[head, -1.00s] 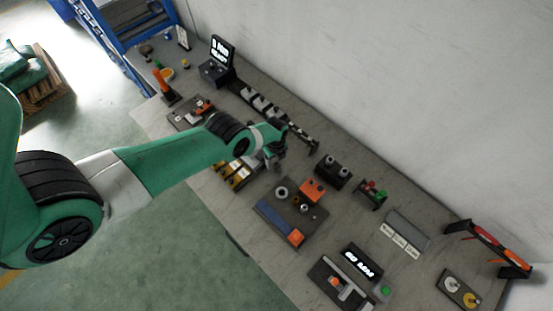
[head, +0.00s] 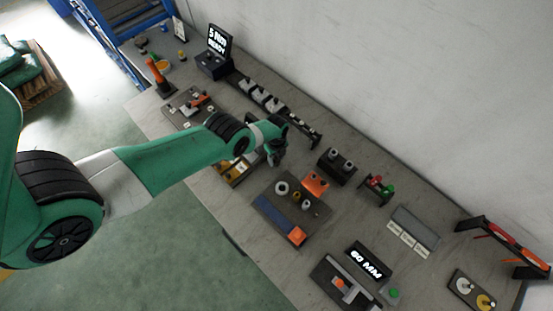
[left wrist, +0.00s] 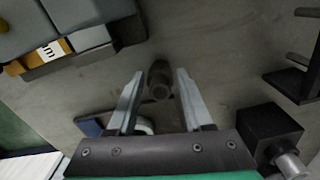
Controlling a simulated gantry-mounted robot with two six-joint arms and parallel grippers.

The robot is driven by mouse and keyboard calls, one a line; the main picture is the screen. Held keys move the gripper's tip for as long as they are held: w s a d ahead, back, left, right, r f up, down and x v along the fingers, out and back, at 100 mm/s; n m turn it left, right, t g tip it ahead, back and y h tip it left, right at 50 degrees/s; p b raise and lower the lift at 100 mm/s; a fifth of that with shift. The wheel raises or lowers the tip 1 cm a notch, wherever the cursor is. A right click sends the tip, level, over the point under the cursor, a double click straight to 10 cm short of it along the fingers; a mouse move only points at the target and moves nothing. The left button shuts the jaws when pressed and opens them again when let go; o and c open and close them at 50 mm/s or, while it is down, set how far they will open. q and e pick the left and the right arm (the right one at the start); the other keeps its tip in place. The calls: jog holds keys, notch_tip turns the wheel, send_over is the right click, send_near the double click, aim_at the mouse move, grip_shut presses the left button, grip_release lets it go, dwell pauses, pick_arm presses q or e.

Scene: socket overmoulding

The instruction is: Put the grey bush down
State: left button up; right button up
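The grey bush (left wrist: 160,78) shows in the left wrist view as a short dark-grey cylinder with its ring-shaped end towards the camera. It is over a bare patch of grey table; whether its far end touches the table I cannot tell. My left gripper (left wrist: 160,75) has one finger on each side of it, with a visible gap on both sides. The fingers are apart and not closed on it. In the head view my left gripper (head: 277,156) hangs over the middle of the bench, and I cannot pick out the bush there. My right gripper is in neither view.
A dark plate (head: 270,211) with rings and orange parts lies in front. Yellow-labelled bins (head: 236,170) are left of the gripper. A rail with grey pieces (head: 271,104) runs behind.

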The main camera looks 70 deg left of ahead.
pick_arm(q)
grip_shut()
jog(key=shift+r, duration=0.1)
